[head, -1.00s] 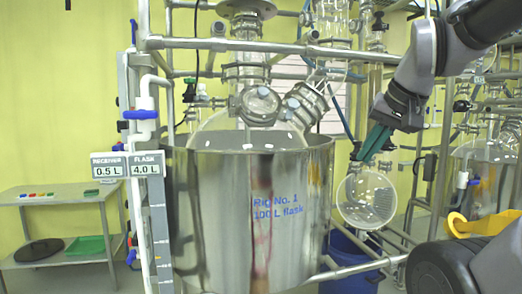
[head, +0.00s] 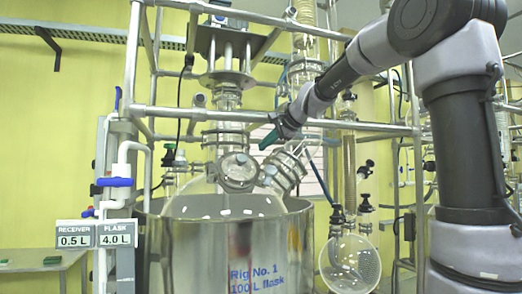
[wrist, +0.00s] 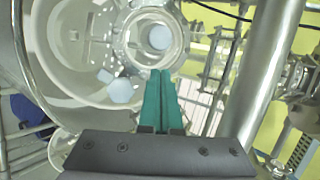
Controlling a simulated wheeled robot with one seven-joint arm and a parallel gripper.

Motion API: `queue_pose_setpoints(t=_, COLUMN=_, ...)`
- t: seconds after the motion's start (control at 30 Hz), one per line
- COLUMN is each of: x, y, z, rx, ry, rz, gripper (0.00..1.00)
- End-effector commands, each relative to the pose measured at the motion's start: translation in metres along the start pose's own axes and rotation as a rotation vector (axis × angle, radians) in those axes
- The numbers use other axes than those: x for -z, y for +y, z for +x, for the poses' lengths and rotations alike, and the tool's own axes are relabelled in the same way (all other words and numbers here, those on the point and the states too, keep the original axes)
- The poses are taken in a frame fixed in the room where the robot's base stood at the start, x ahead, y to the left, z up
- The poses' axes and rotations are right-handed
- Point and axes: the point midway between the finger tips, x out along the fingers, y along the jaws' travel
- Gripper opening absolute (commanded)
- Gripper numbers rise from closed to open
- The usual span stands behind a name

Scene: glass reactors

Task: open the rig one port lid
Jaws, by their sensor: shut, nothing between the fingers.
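The steel vessel (head: 215,250) labelled Rig No. 1 holds the big glass flask (head: 185,205). A round clamped port (head: 237,170) faces forward on the flask, and a second port (head: 281,172) beside it tilts to the right. Both look closed; I cannot tell which lid is the task's. My gripper (head: 266,142) has green fingers, shut and empty, above and between the ports in the head view. In the wrist view the shut fingers (wrist: 160,76) point towards a round clamped glass fitting (wrist: 157,38); contact is not clear.
A horizontal steel rail (head: 270,118) runs across the rig near my forearm. A thick upright tube (wrist: 270,70) is close on the right in the wrist view. A round receiver flask (head: 350,262) hangs at the right. A low table (head: 45,258) stands far left.

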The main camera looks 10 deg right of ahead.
Motion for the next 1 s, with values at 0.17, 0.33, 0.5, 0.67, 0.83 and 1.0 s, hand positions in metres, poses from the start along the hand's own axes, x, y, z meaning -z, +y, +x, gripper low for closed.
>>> queue_pose_setpoints(t=0.17, x=0.000, y=0.002, z=0.035, rx=-0.004, ry=-0.002, rz=0.000, gripper=0.00)
queue_pose_setpoints(t=0.33, x=-0.001, y=0.002, z=0.063, rx=-0.004, ry=-0.002, rz=-0.002, gripper=0.00)
queue_pose_setpoints(t=0.5, x=0.000, y=0.001, z=0.079, rx=-0.003, ry=0.000, rz=-0.003, gripper=0.00)
queue_pose_setpoints(t=0.67, x=0.000, y=0.001, z=0.083, rx=-0.002, ry=0.000, rz=-0.002, gripper=0.00)
queue_pose_setpoints(t=0.83, x=0.000, y=0.001, z=0.083, rx=-0.002, ry=0.000, rz=-0.003, gripper=0.00)
queue_pose_setpoints(t=1.0, x=0.000, y=0.001, z=0.082, rx=-0.002, ry=0.000, rz=-0.003, gripper=0.00)
